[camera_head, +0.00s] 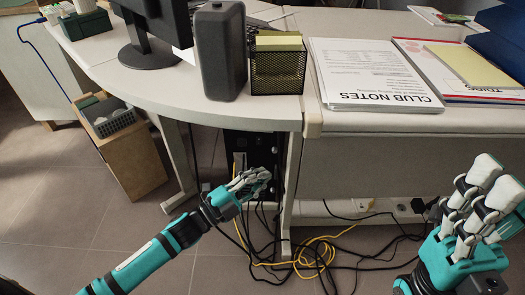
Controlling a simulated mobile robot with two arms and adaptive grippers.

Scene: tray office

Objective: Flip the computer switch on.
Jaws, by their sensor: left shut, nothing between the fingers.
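The computer (258,145) is a dark tower standing under the desk, beside the desk leg. My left gripper (259,178) is shut and empty in front of its lower part. It covers part of the computer's face, and I cannot make out the switch or tell whether the fingers touch the computer. My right gripper (486,188) is at the lower right, with its fingers pointing up, away from the computer. I cannot tell whether its fingers are open or closed.
Black and yellow cables (318,255) lie tangled on the floor below my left gripper. The desk top (190,95) overhangs the computer and carries a dark speaker (220,50), a mesh holder (277,68) and papers (372,75).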

